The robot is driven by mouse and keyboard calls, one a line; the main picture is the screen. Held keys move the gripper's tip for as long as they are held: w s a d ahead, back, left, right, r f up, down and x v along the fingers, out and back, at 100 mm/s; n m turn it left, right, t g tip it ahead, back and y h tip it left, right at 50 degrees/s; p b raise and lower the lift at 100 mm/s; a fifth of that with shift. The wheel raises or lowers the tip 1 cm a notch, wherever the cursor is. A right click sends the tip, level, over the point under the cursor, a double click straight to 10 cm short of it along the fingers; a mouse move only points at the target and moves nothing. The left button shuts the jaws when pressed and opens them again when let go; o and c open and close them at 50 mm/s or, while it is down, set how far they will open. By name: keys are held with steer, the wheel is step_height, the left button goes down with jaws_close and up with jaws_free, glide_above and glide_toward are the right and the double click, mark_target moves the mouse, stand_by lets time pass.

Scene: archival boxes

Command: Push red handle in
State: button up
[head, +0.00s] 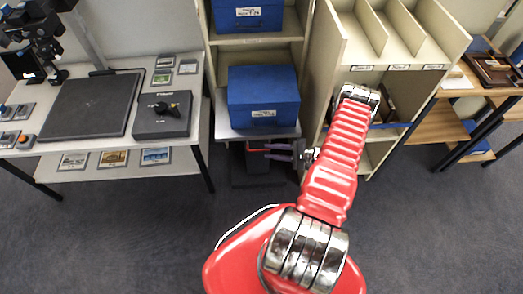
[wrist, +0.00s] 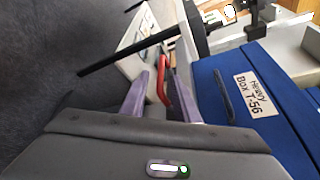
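The red handle (wrist: 163,82) shows in the wrist view as a slim, bent red bar between and just beyond my fingertips. In the head view a small red part (head: 257,146) shows low under the shelf with the blue box, partly covered by my fingers; I cannot tell if it is the same handle. My gripper (head: 268,151) reaches left there with its purple fingers apart. It also shows in the wrist view (wrist: 160,88), open, with nothing clearly clamped. Whether a finger touches the handle cannot be told.
A blue box (head: 263,97) labelled Heavy Box T-56 sits on the shelf just above my gripper; its side fills the right of the wrist view (wrist: 232,125). A dark bar (wrist: 125,52) crosses near the handle. A cream divider rack (head: 375,40) stands right. The front floor is clear.

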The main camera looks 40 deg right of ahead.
mark_target(262, 150)
steer(key=shift+x, duration=2.4)
steer(key=shift+c, duration=0.5)
jaws_close()
